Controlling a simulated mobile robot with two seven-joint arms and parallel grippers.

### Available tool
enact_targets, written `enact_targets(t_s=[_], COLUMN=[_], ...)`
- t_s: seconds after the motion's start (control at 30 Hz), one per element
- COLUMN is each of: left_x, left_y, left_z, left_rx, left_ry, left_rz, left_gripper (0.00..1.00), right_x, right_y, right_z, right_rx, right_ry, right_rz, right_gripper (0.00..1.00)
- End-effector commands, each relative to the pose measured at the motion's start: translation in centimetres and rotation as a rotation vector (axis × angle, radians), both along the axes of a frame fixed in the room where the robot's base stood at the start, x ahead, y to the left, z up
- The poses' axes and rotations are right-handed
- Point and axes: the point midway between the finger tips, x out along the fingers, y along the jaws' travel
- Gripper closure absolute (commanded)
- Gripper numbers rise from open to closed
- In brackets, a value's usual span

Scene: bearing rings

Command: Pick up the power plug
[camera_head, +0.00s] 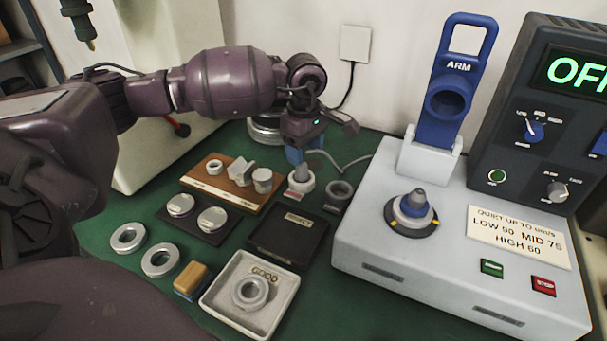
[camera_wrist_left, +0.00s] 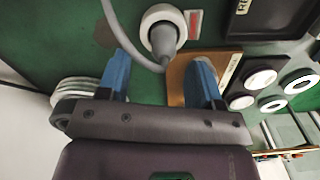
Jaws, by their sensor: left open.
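The power plug, grey and tapered with a grey cord, stands in a white round holder beside a small red label. It shows in the head view (camera_head: 301,173) and in the wrist view (camera_wrist_left: 164,42). My left gripper (camera_head: 303,152) is open, its blue fingers pointing down just above the plug. In the wrist view the two fingertips (camera_wrist_left: 162,62) lie on either side of the plug's cord end, with gaps on both sides. I cannot tell the exact height between them. My right gripper is not in view.
A wooden board (camera_head: 222,188) with metal parts and a black reject tray (camera_head: 278,252) lie close by. A dark ring (camera_head: 338,194) sits right of the plug. The white machine (camera_head: 375,235) stands further right. Stacked rings (camera_head: 265,132) are behind, and a wall socket (camera_head: 355,43) is above.

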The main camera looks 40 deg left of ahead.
Motion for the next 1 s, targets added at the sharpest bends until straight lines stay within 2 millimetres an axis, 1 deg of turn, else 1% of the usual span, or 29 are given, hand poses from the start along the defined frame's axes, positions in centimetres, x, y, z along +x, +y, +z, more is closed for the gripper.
enact_targets(t_s=[0.17, 0.37, 0.5, 0.6, 0.77, 0.8, 0.87, 1.0], left_x=[-0.1, -0.6, -0.6, -0.6, -0.6, -0.6, -0.6, -0.6], left_y=[0.1, 0.5, 0.5, 0.5, 0.5, 0.5, 0.5, 0.5], left_z=[-0.9, -3.5, -5.2, -5.5, -5.3, -5.3, -5.3, -5.3], left_rx=[0.0, 0.0, 0.0, 0.0, 0.0, 0.0, 0.0, 0.0], left_ry=[-0.001, 0.003, 0.002, -0.002, -0.004, -0.004, -0.004, -0.003], left_rz=[0.0, 0.001, 0.0, 0.0, 0.0, 0.0, 0.0, 0.0], left_gripper=[0.4, 0.4, 0.4, 0.4, 0.4, 0.44, 0.53, 0.74], right_x=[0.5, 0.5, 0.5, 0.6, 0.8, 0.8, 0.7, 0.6], right_y=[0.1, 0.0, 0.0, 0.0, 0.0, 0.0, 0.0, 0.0], right_z=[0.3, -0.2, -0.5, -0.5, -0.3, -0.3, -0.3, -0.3], right_rx=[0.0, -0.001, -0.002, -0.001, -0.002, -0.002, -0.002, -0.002], right_ry=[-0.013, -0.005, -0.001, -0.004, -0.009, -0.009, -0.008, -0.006], right_rz=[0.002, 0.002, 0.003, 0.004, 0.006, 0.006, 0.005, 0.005], right_gripper=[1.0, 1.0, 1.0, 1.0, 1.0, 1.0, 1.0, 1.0])
